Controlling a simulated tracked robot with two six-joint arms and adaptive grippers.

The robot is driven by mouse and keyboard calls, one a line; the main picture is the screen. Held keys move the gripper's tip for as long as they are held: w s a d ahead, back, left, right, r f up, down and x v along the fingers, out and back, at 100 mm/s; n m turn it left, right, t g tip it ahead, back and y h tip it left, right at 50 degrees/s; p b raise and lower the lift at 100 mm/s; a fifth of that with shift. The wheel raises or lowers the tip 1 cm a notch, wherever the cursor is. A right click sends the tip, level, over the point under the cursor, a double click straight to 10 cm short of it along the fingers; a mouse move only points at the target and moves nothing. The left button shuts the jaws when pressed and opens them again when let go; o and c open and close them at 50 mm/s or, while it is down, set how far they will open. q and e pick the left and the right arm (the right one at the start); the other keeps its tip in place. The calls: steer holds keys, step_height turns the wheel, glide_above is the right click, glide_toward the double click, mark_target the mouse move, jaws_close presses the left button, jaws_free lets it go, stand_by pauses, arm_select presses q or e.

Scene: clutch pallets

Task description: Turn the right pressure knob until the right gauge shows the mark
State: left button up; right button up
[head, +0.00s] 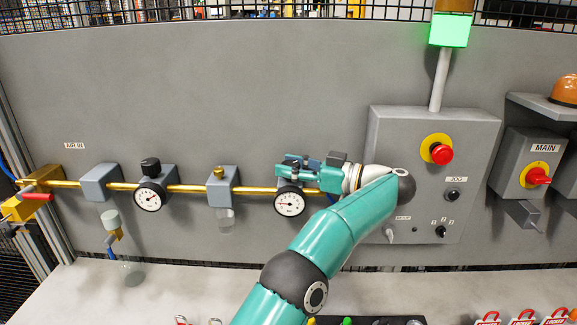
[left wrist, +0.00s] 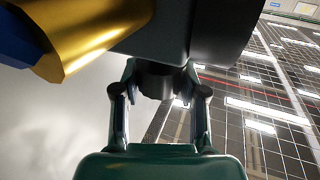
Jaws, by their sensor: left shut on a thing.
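The right gauge (head: 290,202) has a white round face and hangs on the brass pipe; its needle seems to point left, but the mark is too small to tell. The right pressure knob sits above it, mostly hidden in the head view by my left gripper (head: 297,168). My left gripper comes in sideways from the right, its fingers shut around the knob. In the left wrist view, the dark knob (left wrist: 158,80) is between the two fingertips (left wrist: 160,95). My right gripper is not in view.
A left gauge (head: 149,197) with a black knob (head: 150,166) is on the same brass pipe (head: 195,188). A grey control box (head: 425,210) with a red button (head: 442,155) stands right of my gripper. A green lamp (head: 449,30) is lit above it.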

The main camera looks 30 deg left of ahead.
arm_select(q)
steer(key=shift+f+g, duration=0.1)
steer(key=shift+g, duration=0.2)
steer(key=o, duration=1.2)
steer(key=shift+s+a, duration=0.1)
steer(key=shift+a, duration=0.05)
steer(key=shift+c, duration=0.2)
